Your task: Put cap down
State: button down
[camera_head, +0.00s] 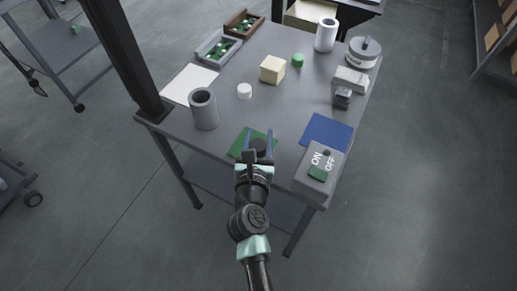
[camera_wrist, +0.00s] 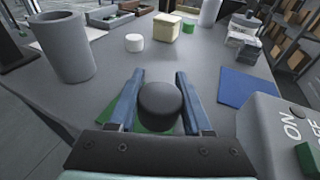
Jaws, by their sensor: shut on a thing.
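My gripper (camera_head: 259,142) is over the front of the grey table (camera_head: 225,108), shut on a black round cap (camera_wrist: 160,103). The cap also shows between the blue fingers in the head view (camera_head: 258,149). A green mat (camera_head: 240,143) lies beneath the gripper, partly hidden by the fingers and cap. I cannot tell whether the cap touches the mat. A white cap (camera_head: 244,90) and a green cap (camera_head: 298,60) stand farther back on the table.
A grey ON/OFF box (camera_head: 316,181) and a blue mat (camera_head: 326,132) are at right. A grey hollow cylinder (camera_head: 204,109) and a dark post (camera_head: 128,60) are at left. A cream block (camera_head: 272,69) stands mid-table. Bare tabletop lies behind the green mat.

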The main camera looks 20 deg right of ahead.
aim_at(259, 146)
jog(key=shift+f+b, duration=1.1)
jog(key=shift+f, duration=0.7)
jog(key=shift+f, duration=0.15)
jog(key=shift+c, duration=1.6)
grip_release()
jog(key=shift+r, duration=0.25)
jog(key=v, duration=1.2)
